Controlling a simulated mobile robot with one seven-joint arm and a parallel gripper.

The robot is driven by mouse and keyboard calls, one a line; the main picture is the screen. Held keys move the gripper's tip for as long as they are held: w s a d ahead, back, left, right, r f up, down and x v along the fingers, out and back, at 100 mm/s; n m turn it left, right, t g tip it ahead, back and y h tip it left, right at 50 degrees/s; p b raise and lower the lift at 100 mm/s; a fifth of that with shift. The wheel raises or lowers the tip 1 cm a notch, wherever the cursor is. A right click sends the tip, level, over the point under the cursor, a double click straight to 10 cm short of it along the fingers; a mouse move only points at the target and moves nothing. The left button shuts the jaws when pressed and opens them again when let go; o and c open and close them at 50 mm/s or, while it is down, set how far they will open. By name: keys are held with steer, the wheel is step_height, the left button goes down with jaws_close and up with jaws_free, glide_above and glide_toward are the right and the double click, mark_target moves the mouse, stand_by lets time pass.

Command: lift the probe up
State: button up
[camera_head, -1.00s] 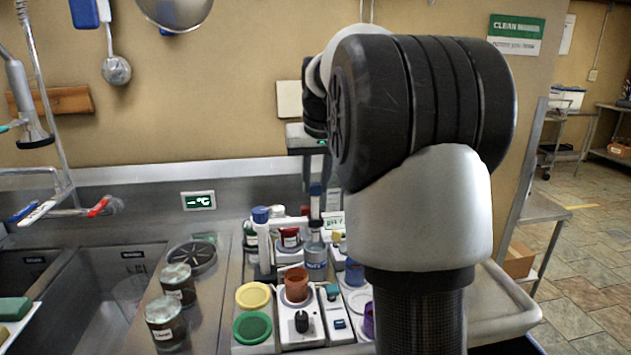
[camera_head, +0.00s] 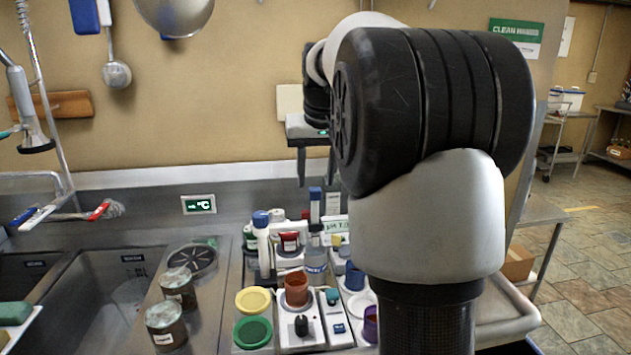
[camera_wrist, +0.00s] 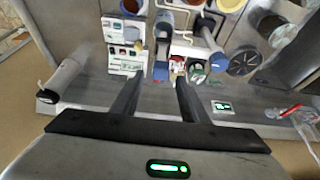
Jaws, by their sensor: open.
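A slim upright piece with a blue top (camera_head: 315,193), which looks like the probe, stands among the bottles on the crowded counter. Its blue end also shows in the wrist view (camera_wrist: 161,71), just beyond my fingertips. Its lower part is hidden by the things around it. My gripper (camera_head: 316,181) is open and empty, with its fingers pointing down above the blue top. In the wrist view my gripper (camera_wrist: 158,82) has its two fingers well apart with nothing between them. A small display (camera_head: 199,204) on the backsplash shows dashes and °C.
A tall blue-capped white tube (camera_head: 262,240) stands left of the blue-topped piece. A brown cup (camera_head: 296,289), a yellow lid (camera_head: 253,300) and a green lid (camera_head: 253,332) are in front. Two labelled jars (camera_head: 165,325) stand by the sink (camera_head: 95,290).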

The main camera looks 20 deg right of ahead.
steer(key=p+v, duration=0.2)
steer(key=v, duration=1.2)
steer(key=shift+r, duration=0.2)
stand_by(0.5)
